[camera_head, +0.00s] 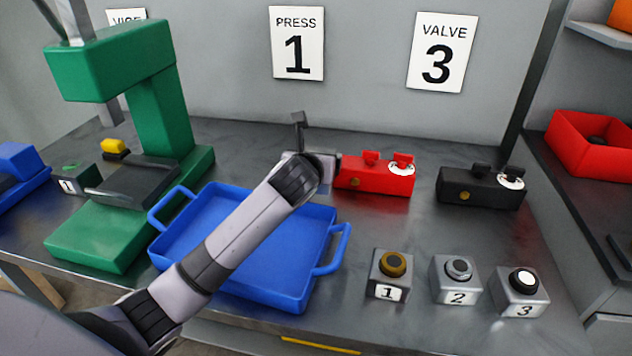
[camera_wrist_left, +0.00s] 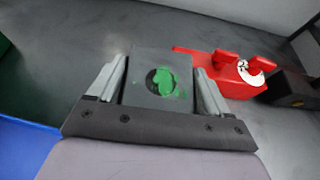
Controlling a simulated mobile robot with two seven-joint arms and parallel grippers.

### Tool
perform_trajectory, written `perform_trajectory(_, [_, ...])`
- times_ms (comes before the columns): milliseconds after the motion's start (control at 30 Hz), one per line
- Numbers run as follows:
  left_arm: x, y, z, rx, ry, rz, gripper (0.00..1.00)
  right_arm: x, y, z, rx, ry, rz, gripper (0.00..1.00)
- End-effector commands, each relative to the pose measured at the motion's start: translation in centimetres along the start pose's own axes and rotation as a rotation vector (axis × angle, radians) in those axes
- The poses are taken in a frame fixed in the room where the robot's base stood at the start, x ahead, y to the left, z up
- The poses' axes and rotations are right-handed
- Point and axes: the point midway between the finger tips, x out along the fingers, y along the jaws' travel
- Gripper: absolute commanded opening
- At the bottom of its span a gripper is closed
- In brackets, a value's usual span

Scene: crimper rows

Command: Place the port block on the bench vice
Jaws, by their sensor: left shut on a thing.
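My left gripper (camera_wrist_left: 160,85) is shut on a dark grey block, the port block (camera_wrist_left: 147,60), in the left wrist view. The block has a round dark hole and a green patch on its face. Whether it touches the bench I cannot tell. In the head view my left arm crosses the blue tray, its gripper (camera_head: 297,160) left of the red fixture; the arm mostly hides the held block. No bench vice shows clearly; a VICE sign (camera_head: 127,17) is partly hidden behind the green press. A blue object (camera_head: 18,165) is cut off at the left edge. My right gripper is not in view.
The green press (camera_head: 165,110) stands between the blue object and the blue tray (camera_head: 310,285). A small box marked 1 (camera_head: 68,186) is beside it. The red fixture (camera_head: 375,180), black fixture (camera_head: 480,190) and three numbered button boxes (camera_head: 457,285) are on the right.

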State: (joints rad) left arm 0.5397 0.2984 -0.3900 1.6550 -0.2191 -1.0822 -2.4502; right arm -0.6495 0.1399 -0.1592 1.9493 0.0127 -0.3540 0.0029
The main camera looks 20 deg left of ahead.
Motion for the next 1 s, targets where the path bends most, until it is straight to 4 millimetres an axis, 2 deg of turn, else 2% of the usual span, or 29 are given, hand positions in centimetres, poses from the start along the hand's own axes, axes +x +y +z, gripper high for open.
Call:
perform_trajectory(267, [0.8,0.0,-1.5,-0.004,-0.011,-0.002,0.03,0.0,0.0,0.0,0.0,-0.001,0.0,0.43])
perform_trajectory(433, [1.7,0.0,-3.8,-0.003,-0.007,-0.002,0.03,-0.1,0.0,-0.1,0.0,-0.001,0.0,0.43])
perform_trajectory(567, [2.1,0.0,-4.8,-0.003,-0.01,-0.002,0.03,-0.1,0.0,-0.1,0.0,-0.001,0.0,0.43])
perform_trajectory(967, [2.3,0.0,-5.2,-0.002,-0.012,-0.002,0.03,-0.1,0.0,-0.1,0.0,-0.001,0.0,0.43])
perform_trajectory(1000, [2.4,0.0,-5.7,-0.001,-0.002,0.0,0.82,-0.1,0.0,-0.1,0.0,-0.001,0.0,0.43])
